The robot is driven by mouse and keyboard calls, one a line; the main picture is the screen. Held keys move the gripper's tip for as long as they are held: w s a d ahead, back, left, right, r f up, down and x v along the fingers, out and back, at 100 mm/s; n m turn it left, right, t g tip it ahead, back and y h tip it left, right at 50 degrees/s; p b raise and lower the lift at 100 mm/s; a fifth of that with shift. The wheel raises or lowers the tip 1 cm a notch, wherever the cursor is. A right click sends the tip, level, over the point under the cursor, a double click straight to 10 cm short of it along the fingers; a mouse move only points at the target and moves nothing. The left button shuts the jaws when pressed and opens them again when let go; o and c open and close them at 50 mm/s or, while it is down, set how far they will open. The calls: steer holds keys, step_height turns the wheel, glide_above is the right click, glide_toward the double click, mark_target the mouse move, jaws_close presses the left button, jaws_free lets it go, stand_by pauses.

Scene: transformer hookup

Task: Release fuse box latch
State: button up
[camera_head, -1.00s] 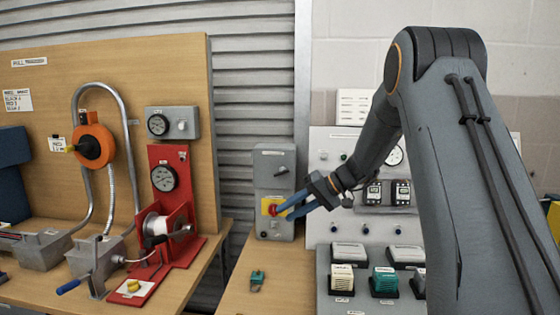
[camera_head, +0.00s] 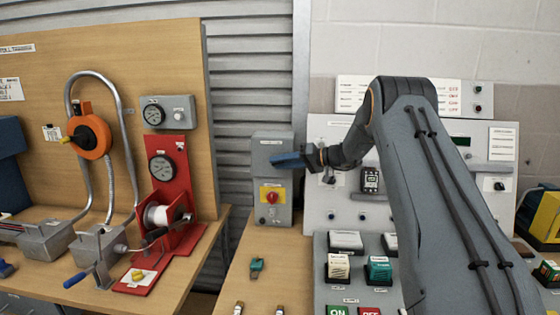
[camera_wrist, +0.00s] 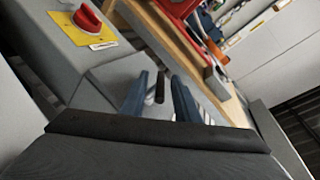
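The grey fuse box (camera_head: 262,148) stands against the shutter at the back of the bench. Its red and yellow rotary switch (camera_head: 271,195) is low on its front and also shows in the wrist view (camera_wrist: 88,20). My gripper (camera_head: 275,160) is at the upper front of the box, above the switch. In the wrist view its two blue fingers (camera_wrist: 160,84) are apart. A short dark handle (camera_wrist: 160,88), seemingly the latch, shows between them with gaps on both sides. In the head view my gripper hides this handle. I cannot tell if the fingers touch it.
A light grey control panel (camera_head: 325,215) with meters and buttons stands right of the box. A red stand with a cable spool (camera_head: 158,215) is at the left. A small green part (camera_head: 257,265) lies on the bench before the box.

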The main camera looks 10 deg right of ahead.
steer(key=shift+w+a, duration=0.1)
steer(key=shift+a, duration=0.1)
steer(key=shift+c, duration=0.2)
jaws_close()
